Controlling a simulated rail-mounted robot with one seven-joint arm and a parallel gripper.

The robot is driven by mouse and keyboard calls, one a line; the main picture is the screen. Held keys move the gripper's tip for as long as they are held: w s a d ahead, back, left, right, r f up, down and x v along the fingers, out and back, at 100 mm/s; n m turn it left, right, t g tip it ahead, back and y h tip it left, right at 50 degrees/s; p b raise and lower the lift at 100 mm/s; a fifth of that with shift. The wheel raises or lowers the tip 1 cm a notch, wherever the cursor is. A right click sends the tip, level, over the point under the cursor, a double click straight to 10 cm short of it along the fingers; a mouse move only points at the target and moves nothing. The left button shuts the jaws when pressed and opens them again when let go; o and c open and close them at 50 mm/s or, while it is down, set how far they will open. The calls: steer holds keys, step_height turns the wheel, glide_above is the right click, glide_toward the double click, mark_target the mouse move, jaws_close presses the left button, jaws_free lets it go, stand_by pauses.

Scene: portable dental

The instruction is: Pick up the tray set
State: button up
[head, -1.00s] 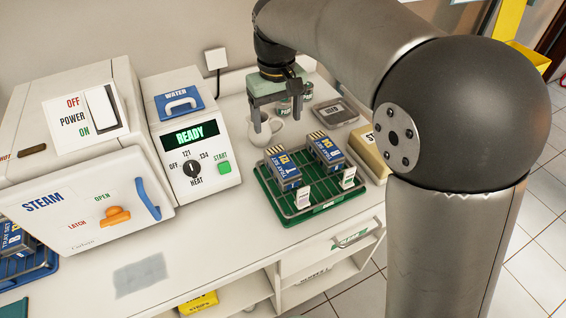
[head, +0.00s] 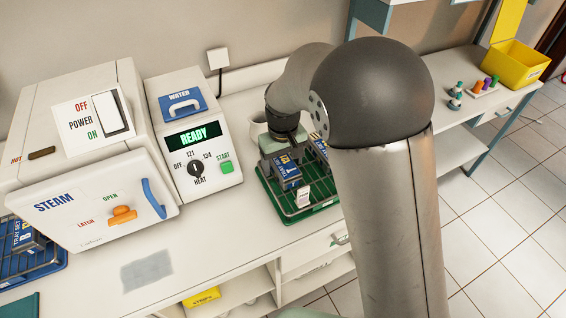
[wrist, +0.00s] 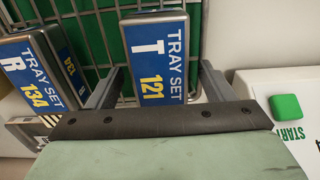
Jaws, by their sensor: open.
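A blue and grey tray set labelled T 121 (wrist: 158,58) lies on the green wire rack (head: 268,196); it also shows in the head view (head: 288,171). My gripper (wrist: 160,80) is open above it, one finger on each side of the tray set in the wrist view. I cannot tell whether the fingers touch it.
The steriliser stands left with its steam door (head: 92,205) and a control panel (head: 194,155) reading READY. Another tray set (head: 22,236) sits in a blue rack (head: 45,268) at far left. The front counter is mostly clear.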

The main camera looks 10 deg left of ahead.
steer(key=shift+f, duration=0.5)
steer(key=c, duration=1.2)
steer(key=shift+r, duration=0.1)
